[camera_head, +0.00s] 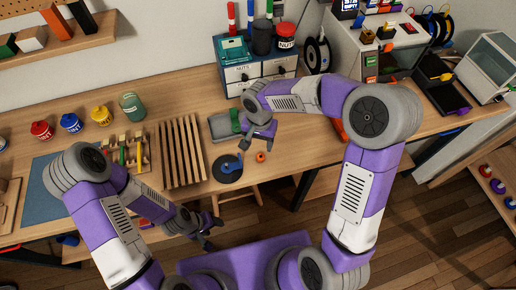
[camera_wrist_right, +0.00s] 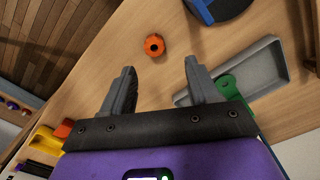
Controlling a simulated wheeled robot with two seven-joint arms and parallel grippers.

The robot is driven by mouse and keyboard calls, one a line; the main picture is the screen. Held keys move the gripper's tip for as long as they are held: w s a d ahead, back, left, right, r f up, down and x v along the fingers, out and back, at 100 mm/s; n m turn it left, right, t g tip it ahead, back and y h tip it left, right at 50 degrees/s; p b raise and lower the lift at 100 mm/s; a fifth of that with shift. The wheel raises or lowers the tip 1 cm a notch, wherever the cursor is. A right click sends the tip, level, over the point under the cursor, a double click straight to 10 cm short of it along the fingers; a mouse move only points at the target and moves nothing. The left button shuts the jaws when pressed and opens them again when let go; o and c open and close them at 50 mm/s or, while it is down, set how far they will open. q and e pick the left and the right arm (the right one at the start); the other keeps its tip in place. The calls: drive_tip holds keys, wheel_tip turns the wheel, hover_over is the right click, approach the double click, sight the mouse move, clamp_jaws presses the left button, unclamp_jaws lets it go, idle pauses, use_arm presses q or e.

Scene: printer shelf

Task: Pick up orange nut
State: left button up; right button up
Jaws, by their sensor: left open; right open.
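The orange nut (camera_head: 261,156) lies on the wooden table near its front edge. It also shows in the right wrist view (camera_wrist_right: 154,45), with its dark centre hole facing up, beyond the fingertips and roughly between their lines. My right gripper (camera_head: 257,142) is open and empty, above the table close to the nut and not touching it. Its two fingers (camera_wrist_right: 160,75) show apart in the right wrist view. My left gripper (camera_head: 204,232) is open and empty, low in front of the table's edge and far from the nut.
A dark round disc (camera_head: 227,168) with a blue tool on it lies left of the nut. A grey tray (camera_wrist_right: 244,73) with a green item sits beside my right gripper. A slatted wooden rack (camera_head: 181,152) stands further left. Bare table surrounds the nut.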

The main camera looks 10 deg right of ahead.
sight(260, 155)
drive_tip(key=f, duration=0.2)
drive_tip(key=s+f+b, duration=0.1)
drive_tip(key=f, duration=0.3)
drive_tip(key=shift+s+f, duration=0.15)
drive_tip(key=shift+s, duration=0.1)
drive_tip(key=c, duration=1.1)
